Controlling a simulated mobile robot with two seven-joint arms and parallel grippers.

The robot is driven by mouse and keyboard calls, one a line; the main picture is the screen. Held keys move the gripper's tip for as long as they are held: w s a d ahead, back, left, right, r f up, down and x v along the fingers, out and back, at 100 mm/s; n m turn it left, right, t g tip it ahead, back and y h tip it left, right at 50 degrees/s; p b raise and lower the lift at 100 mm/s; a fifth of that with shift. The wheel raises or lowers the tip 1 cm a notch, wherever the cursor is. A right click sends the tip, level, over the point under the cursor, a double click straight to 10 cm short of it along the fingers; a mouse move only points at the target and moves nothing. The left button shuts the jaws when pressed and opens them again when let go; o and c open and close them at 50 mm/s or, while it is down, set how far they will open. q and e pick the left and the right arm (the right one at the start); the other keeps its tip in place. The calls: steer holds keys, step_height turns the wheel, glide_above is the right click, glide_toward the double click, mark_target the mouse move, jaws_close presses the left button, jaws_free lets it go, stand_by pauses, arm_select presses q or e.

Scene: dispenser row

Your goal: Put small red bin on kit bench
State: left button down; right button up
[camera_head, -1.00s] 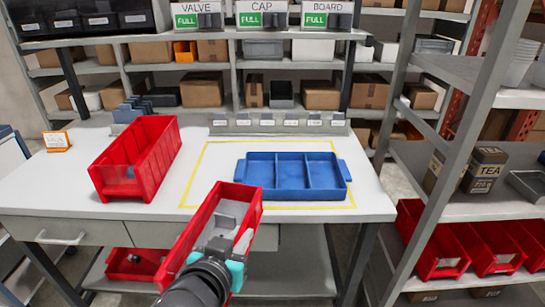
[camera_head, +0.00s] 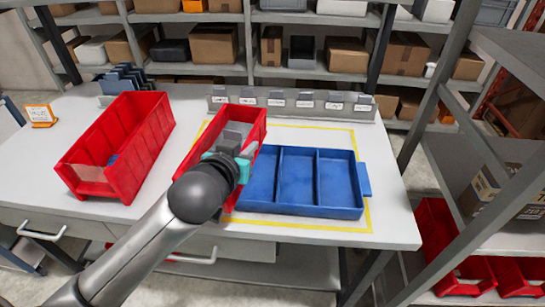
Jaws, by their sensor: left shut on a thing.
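The small red bin (camera_head: 183,158) is held by my left gripper (camera_head: 236,143), which is shut on its near right side. The bin is over the white kit bench (camera_head: 140,222), between a larger red bin and the blue tray. I cannot tell whether its bottom touches the bench. It overlaps the left part of the yellow outline and the tray's left end in the picture. My right gripper is not in view.
The larger red bin (camera_head: 145,150) stands at left on the bench. The blue three-compartment tray (camera_head: 300,212) lies inside the yellow outline (camera_head: 369,214). A grey labelled rail (camera_head: 290,104) runs along the back. Shelving with red bins stands at right.

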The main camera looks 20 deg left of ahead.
arm_select(q)
step_height(320, 180, up, 11)
steer(key=n+y+p, duration=0.2)
steer(key=p, duration=0.2)
glide_above(219, 131)
steer(key=w, duration=0.2)
steer(key=shift+s+a+f, duration=0.1)
steer(key=shift+s+a, duration=0.15)
steer(key=shift+a, duration=0.15)
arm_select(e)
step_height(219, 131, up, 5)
arm_select(q)
steer(key=f+b, duration=0.1)
steer(key=f, duration=0.6)
steer(key=f+b, duration=0.2)
steer(key=f, duration=0.6)
steer(key=shift+w+a+f, duration=0.15)
steer(key=shift+a+f, duration=0.05)
steer(key=shift+f, duration=0.1)
steer(key=shift+f+b, duration=0.6)
steer(key=shift+f, duration=1.5)
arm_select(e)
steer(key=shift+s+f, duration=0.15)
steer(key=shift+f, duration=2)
arm_select(q)
steer(key=shift+f, duration=0.2)
steer(key=c, duration=0.9)
jaws_free()
steer(key=shift+f, duration=0.1)
